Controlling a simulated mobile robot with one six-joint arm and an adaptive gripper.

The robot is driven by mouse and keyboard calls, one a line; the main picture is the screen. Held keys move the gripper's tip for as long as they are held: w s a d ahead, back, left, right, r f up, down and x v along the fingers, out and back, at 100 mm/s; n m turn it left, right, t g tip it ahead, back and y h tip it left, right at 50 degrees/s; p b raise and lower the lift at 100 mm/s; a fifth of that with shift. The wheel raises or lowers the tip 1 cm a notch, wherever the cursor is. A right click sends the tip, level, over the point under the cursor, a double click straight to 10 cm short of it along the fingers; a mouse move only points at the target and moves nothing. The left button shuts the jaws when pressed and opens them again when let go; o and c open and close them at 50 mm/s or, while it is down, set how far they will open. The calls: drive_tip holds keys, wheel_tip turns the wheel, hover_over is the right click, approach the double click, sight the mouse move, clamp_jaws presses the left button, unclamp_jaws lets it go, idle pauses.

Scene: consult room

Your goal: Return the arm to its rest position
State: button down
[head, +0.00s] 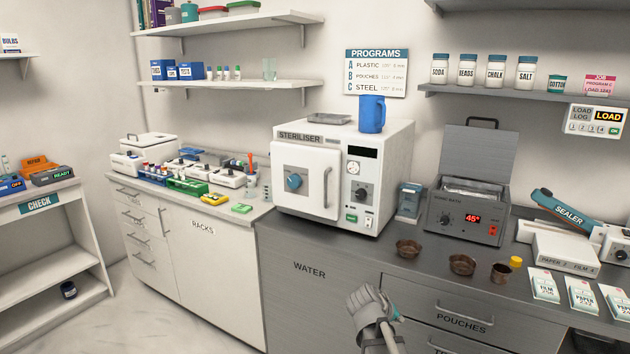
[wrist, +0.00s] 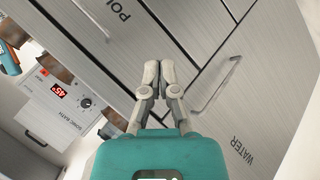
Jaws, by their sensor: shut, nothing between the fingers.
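My gripper (wrist: 158,75) is shut and empty. In the wrist view its two fingertips meet in front of the grey drawer and cupboard fronts, clear of them as far as I can tell. In the head view the arm end (head: 372,310) shows at the bottom, in front of the grey counter near the WATER door (head: 310,272) and the POUCHES drawer (head: 463,322). The fingertips are not clearly seen in the head view.
The grey counter (head: 345,243) holds the steriliser (head: 305,180) with a blue jug (head: 372,113) on top, a sonic bath (head: 465,215), brown bowls (head: 462,264) and a sealer (head: 563,207). A white counter with racks stands at left. Floor (head: 150,315) at lower left is clear.

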drive_tip(key=s+a+f+m+g+y, duration=0.1)
drive_tip(key=s+a+f+g+y, duration=0.15)
drive_tip(key=s, duration=0.25)
drive_tip(key=s+a+f+g+y, duration=0.1)
drive_tip(key=s+y, duration=0.2)
drive_tip(key=s, duration=0.2)
drive_tip(key=s+a+f+m+g+y, duration=0.1)
drive_tip(key=s+a+g+y, duration=0.1)
drive_tip(key=s, duration=0.3)
wheel_tip(320, 180, up, 12)
drive_tip(key=p, duration=1.2)
drive_tip(key=shift+f+p, duration=0.25)
drive_tip(key=shift+p, duration=0.05)
drive_tip(key=shift+t, duration=0.25)
